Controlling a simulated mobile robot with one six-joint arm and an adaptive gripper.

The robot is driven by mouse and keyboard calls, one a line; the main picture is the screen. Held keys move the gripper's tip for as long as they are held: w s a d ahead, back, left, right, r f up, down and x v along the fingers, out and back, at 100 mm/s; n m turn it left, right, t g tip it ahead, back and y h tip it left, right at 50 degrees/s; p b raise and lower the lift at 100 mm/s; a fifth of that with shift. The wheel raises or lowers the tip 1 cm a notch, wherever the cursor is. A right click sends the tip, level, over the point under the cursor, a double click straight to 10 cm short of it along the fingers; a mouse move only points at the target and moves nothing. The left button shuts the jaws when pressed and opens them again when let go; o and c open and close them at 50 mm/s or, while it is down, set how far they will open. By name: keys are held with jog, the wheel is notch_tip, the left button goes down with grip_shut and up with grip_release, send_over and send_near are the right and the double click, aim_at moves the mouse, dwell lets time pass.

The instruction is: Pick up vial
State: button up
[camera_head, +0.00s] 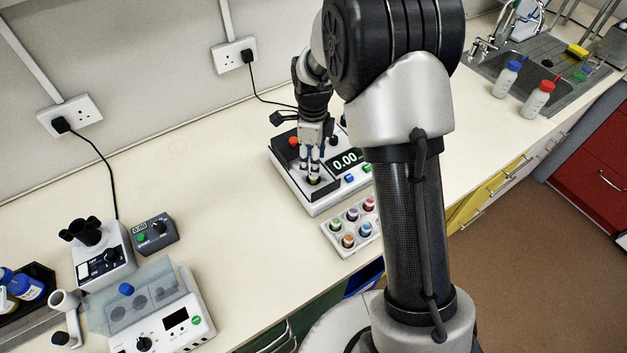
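My gripper (313,172) points down over the left part of a white instrument (318,207) with a display reading 0.00. Its fingers look slightly apart. A small dark and yellowish thing (314,181) shows at the fingertips; it may be a vial, but it is too small to tell whether the fingers touch it. Several vials with coloured caps stand in a white rack (335,240) in front of the instrument, among them an orange-capped one (348,241) and a red-capped one (369,205). My arm hides the rack's right end.
The bench between the machine and the instrument is clear.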

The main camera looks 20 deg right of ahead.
aim_at(314, 179)
jog(key=f, duration=0.2)
jog(key=f+b, duration=0.1)
jog(key=f, duration=0.2)
jog(key=shift+s+f, duration=0.3)
jog(key=shift+f, duration=0.05)
jog(key=shift+c, duration=0.6)
jog(key=c, duration=0.9)
jog(key=shift+o, duration=0.2)
jog(key=shift+r, duration=0.15)
